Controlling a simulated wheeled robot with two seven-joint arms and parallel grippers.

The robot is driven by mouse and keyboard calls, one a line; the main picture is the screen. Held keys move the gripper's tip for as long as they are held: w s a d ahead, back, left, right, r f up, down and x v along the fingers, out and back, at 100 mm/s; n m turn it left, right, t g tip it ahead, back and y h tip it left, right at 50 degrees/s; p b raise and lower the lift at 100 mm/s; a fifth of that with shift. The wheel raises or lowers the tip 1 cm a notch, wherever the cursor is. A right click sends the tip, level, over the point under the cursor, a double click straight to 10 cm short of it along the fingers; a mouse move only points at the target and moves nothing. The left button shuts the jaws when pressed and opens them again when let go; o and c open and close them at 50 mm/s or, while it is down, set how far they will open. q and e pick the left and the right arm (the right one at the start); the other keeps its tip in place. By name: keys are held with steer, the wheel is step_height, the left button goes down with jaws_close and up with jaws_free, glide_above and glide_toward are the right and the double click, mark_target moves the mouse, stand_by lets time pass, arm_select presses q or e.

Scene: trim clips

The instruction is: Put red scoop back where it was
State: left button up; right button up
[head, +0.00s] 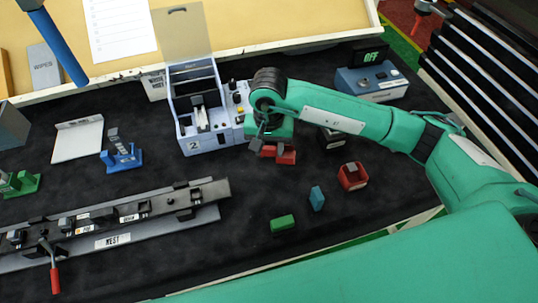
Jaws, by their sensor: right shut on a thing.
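My right gripper (266,142) reaches in from the right and points down, just right of the grey machine marked 2. It is shut on a red piece (286,155), which I take for the red scoop. The arm's wrist hides part of this piece, so its full shape and whether it touches the mat cannot be told. A separate red open box-like piece (352,177) with something grey in it stands on the dark mat to the right. My left gripper is not in view.
The grey machine (197,118) stands close to the left of the gripper. A green block (283,223) and a blue block (317,198) lie in front. A long metal rail (140,212) lies at left. A blue-grey box reading OFF (372,82) stands behind the arm.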

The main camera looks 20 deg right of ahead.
mark_target(269, 154)
step_height(269, 154, down, 5)
steer(key=shift+f+p, duration=0.1)
steer(key=shift+p, duration=0.45)
steer(key=shift+f, duration=0.1)
steer(key=shift+f+b, duration=0.1)
steer(key=shift+b, duration=0.2)
steer(key=o, duration=1)
